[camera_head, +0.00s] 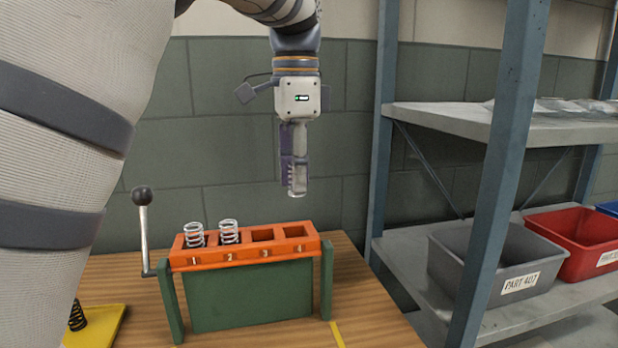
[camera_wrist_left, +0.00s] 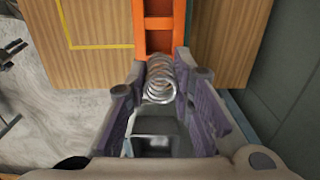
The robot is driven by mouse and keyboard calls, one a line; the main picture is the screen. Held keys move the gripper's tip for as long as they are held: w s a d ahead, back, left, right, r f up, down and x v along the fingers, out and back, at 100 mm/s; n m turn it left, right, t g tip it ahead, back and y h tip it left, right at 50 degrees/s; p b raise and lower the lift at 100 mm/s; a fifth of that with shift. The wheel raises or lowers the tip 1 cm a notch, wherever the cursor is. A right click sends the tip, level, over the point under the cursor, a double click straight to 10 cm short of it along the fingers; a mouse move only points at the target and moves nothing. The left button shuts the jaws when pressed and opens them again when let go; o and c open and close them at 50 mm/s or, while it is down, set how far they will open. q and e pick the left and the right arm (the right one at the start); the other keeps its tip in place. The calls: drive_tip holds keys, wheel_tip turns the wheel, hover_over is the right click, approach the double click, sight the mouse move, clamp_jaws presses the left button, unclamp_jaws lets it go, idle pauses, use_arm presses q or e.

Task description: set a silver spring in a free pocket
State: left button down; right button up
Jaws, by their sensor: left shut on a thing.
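My left gripper (camera_head: 295,190) hangs fingers-down above the right end of the orange rack (camera_head: 245,257), clear of it. In the left wrist view, a silver spring (camera_wrist_left: 160,82) sits between its two purple fingers (camera_wrist_left: 162,112), which are shut on it. In the head view the held spring is mostly hidden by the fingers. The rack has a row of numbered pockets. Two silver springs stand in the two left pockets, one at the far left (camera_head: 194,235) and one beside it (camera_head: 229,231). The two right pockets, the third (camera_head: 262,234) and the end one (camera_head: 294,231), look empty.
A lever with a black knob (camera_head: 141,196) stands at the rack's left. A dark spring (camera_head: 77,316) is on a yellow block (camera_head: 98,328) at lower left. A shelf with a grey bin (camera_head: 475,262) and a red bin (camera_head: 575,240) is right. The wooden table (camera_head: 375,318) is bare front right.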

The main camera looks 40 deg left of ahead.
use_arm(q)
drive_tip(key=shift+s+f, duration=0.2)
drive_tip(key=shift+f, duration=3.7)
drive_tip(key=shift+f, duration=0.1)
drive_tip(key=c, duration=1.3)
unclamp_jaws()
drive_tip(key=shift+s, duration=0.1)
wheel_tip(320, 180, up, 16)
drive_tip(key=shift+r, duration=0.1)
